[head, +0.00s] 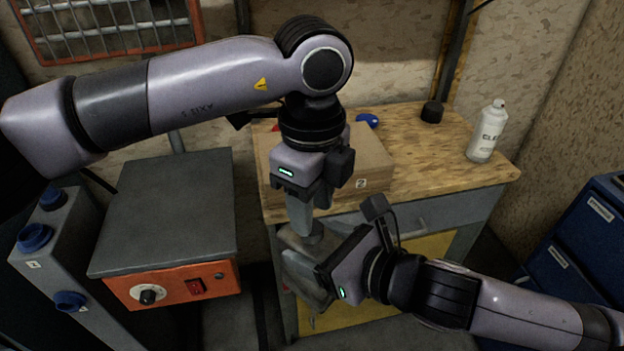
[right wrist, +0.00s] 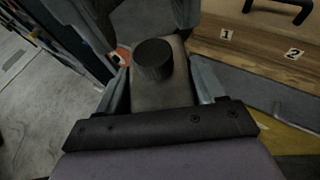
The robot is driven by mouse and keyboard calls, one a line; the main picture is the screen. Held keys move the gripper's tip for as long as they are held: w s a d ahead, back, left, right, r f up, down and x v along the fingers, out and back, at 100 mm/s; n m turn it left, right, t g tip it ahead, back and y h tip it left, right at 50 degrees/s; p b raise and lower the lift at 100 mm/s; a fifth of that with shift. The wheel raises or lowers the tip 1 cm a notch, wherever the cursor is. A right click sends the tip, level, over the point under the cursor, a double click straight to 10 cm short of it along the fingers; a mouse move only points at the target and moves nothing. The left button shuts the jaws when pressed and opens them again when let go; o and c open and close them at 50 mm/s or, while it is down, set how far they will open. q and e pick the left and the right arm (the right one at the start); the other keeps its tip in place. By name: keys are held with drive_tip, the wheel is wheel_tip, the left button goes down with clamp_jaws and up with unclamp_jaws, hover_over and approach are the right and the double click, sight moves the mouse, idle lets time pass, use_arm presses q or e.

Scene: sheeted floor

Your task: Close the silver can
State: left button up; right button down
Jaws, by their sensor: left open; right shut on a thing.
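My right gripper (head: 305,272) reaches in from the right in front of the bench. In the right wrist view it is shut on a grey, dull silver can (right wrist: 160,95). A black round cap (right wrist: 152,60) stands at the can's top end; I cannot tell whether it is fully seated. My left gripper (head: 308,218) points down from above, just over the right one. Its fingers are open and lie to either side near the cap in the right wrist view. In the head view the grippers mostly hide the can and cap.
A grey-topped orange unit (head: 170,215) is left; blue drawers (head: 575,240) are right.

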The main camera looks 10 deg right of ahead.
use_arm(q)
drive_tip(key=shift+f, duration=1.7)
clamp_jaws()
